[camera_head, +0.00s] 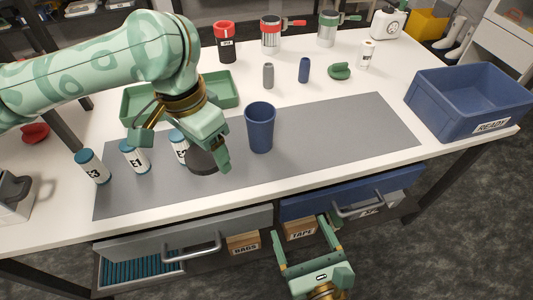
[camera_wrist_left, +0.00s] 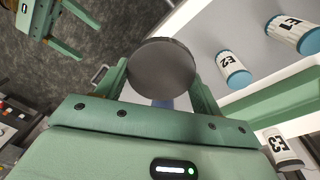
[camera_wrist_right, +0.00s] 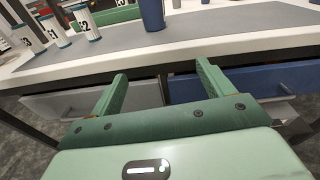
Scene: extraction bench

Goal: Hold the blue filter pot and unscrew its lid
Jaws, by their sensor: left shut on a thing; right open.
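The blue pot (camera_head: 260,130) stands upright on the grey mat, its top uncovered and its dark inside showing. Its lower part shows at the top of the right wrist view (camera_wrist_right: 152,14). My left gripper (camera_head: 190,150) is shut on a dark round lid (camera_head: 203,161), just left of the pot and apart from it. The lid's round face fills the space between the fingers in the left wrist view (camera_wrist_left: 161,67). My right gripper (camera_head: 301,228) is open and empty, low in front of the drawers, well away from the pot.
White canisters E3 (camera_head: 94,168) and E1 (camera_head: 134,157) stand left of my left gripper; E2 (camera_head: 179,146) is partly hidden by it. A green tray (camera_head: 228,90) lies behind. A blue crate (camera_head: 470,100) stands right. Drawers (camera_head: 350,195) stick out below the bench edge.

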